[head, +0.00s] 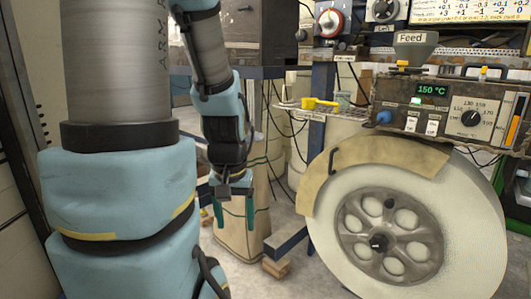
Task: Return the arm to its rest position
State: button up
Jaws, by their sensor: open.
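My arm reaches from the large grey and light-blue links at the left over to the wrist in the middle of the head view. My gripper (234,208) hangs fingers down from the wrist, its two dark green fingers apart with nothing between them. It hangs in the air in front of a beige barrel-like body (236,242), left of the big wheel. The upper arm hides part of the scene at the left.
A large white tape wheel (466,228) with a grey hub stands at the right. Above it sits a control box (455,107) reading 150 °C, with a funnel marked Feed (415,47). A yellow scoop (320,103) lies on a small shelf. Cables hang behind my gripper.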

notch_tip(320, 180, up, 17)
jog(key=p, duration=1.4)
jog(key=shift+p, duration=0.35)
